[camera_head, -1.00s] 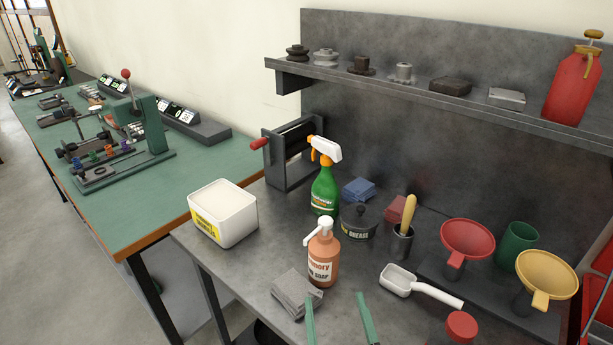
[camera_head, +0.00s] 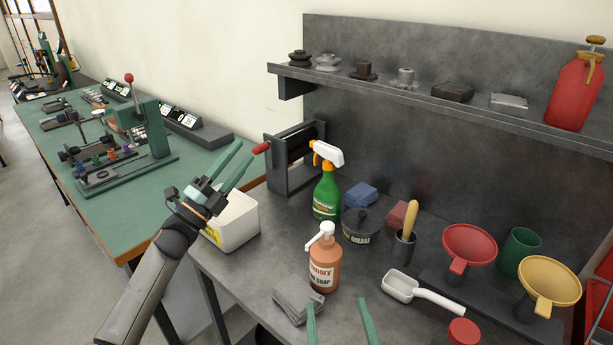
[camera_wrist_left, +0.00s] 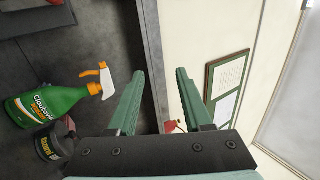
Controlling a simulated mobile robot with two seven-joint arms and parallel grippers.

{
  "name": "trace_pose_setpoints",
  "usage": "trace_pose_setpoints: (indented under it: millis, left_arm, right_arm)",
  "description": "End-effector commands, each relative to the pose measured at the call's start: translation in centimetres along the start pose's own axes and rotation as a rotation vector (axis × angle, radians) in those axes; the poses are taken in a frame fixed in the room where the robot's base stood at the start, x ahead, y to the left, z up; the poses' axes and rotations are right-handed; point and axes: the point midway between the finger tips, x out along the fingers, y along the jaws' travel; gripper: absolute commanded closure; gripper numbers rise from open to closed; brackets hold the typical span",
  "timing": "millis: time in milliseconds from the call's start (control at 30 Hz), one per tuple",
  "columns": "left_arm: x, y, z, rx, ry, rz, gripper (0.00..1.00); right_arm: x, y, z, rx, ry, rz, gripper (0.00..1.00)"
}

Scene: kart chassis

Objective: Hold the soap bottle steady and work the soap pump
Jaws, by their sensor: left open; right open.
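The orange soap bottle (camera_head: 325,271) stands upright on the grey bench in the head view, its label facing the camera. Its white soap pump (camera_head: 322,236) sits on top, with the spout toward the left. My left gripper (camera_head: 246,149) is open and empty above the white tub, up and left of the bottle and apart from it. Its green fingers also show open in the left wrist view (camera_wrist_left: 160,73), where the soap bottle is not seen. My right gripper (camera_head: 337,302) shows only its two green fingertips at the bottom edge, open, in front of the bottle.
A green spray bottle (camera_head: 327,193) and a dark grease tin (camera_head: 361,228) stand behind the soap bottle. The white tub (camera_head: 240,227) is to its left, grey cloths (camera_head: 297,304) in front, a white scoop (camera_head: 400,286) to its right. A roller device (camera_head: 288,165) stands behind.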

Motion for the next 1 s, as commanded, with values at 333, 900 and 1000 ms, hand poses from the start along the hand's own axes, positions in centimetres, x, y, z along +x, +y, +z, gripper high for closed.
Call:
trace_pose_setpoints:
  millis: [333, 900, 1000]
  left_arm:
    - [7.3, -4.3, -18.3, 0.448, 0.780, -0.046, 0.50]
    - [2.1, -1.7, -20.4, 1.248, 1.821, 0.542, 0.50]
    - [1.8, -2.1, -18.9, 1.305, 1.874, 0.640, 0.50]
  right_arm:
    - [0.0, 0.0, 0.0, 0.000, 0.000, 0.000, 0.00]
    - [0.0, 0.0, 0.0, 0.000, 0.000, 0.000, 0.00]
    - [0.0, 0.0, 0.0, 0.000, 0.000, 0.000, 0.00]
